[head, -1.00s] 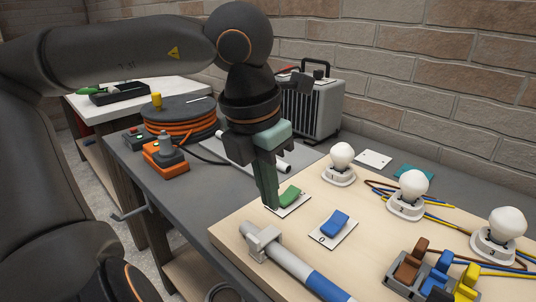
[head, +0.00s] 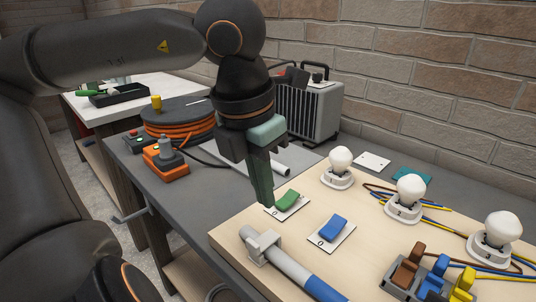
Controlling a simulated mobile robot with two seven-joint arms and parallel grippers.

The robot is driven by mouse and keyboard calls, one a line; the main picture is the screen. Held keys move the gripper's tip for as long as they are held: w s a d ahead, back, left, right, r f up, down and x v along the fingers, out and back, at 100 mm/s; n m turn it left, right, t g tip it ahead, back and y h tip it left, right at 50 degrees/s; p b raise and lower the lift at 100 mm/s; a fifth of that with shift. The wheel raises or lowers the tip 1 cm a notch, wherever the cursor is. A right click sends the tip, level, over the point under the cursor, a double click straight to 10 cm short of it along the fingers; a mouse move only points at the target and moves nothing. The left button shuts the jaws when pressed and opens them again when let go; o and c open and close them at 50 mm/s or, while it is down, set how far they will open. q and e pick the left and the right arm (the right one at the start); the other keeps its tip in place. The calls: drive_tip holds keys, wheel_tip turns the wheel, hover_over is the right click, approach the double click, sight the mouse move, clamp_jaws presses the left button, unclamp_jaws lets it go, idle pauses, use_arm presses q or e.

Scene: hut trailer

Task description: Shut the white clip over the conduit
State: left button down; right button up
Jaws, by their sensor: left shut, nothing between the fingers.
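The white clip (head: 262,243) sits at the near left of the pale wooden board. It is around the grey-white conduit (head: 291,268), which has a blue section at its lower right. The clip has a raised part on top; I cannot tell whether it is latched. My left gripper (head: 268,202) points down with its fingers shut and empty. Its tips are beside the green rocker switch (head: 287,200), behind the clip and apart from it; I cannot tell whether they touch the switch. My right gripper is not in view.
A blue rocker switch (head: 333,228) is right of the clip. Several white bulbs (head: 340,160) and coloured lever connectors (head: 436,268) stand on the board's right. An orange cable reel (head: 180,124) and a grey heater (head: 312,108) stand behind. A brick wall closes the back.

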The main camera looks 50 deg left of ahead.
use_arm(q)
drive_tip(key=shift+s, duration=0.55)
wheel_tip(320, 180, up, 6)
drive_tip(key=p, duration=0.4)
drive_tip(key=shift+p, duration=0.4)
idle(0.9)
